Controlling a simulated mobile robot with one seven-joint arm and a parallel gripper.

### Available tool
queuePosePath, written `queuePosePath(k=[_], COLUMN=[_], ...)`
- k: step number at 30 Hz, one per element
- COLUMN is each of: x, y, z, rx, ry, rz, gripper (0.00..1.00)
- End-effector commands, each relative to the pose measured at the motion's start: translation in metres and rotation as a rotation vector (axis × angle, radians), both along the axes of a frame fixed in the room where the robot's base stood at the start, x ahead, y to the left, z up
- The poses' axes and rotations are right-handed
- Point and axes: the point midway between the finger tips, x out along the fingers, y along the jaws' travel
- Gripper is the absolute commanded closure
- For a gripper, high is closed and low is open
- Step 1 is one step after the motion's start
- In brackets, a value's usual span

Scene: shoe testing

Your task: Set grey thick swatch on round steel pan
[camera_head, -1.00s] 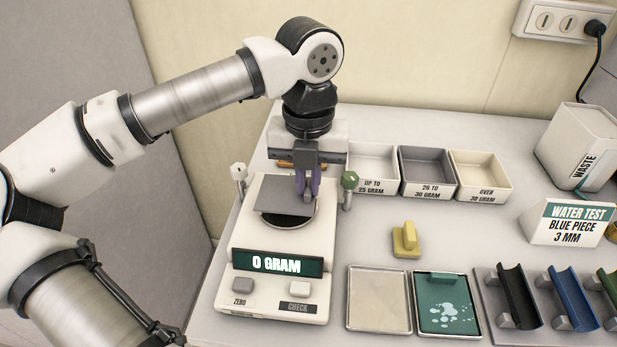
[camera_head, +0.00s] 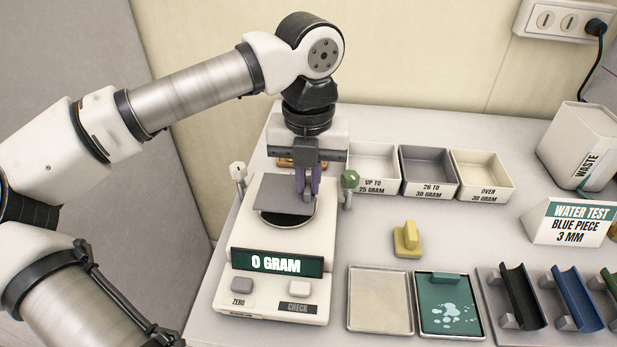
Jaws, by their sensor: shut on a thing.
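The grey thick swatch (camera_head: 284,200) is a flat grey square at the fingertips of my gripper (camera_head: 306,192). My gripper points down and is shut on the swatch near its right side. The swatch is over the round steel pan (camera_head: 291,222) of the scale and covers most of it; only the pan's front rim shows. I cannot tell whether the swatch touches the pan. The scale display (camera_head: 277,263) reads "0 GRAM".
A green-topped post (camera_head: 349,181) and a white-topped post (camera_head: 238,173) flank the pan. Three sorting trays (camera_head: 428,173) stand at the back right. A yellow handled block (camera_head: 406,240) and two flat trays (camera_head: 379,300) lie to the right.

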Motion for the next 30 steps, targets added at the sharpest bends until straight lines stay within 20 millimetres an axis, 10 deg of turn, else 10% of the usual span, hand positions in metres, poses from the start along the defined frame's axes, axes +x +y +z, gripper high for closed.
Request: queuePosePath(k=[30], x=[0.000], y=[0.000], z=[-0.017], rx=[-0.001], ry=[0.000], rz=[0.000], gripper=[1.00])
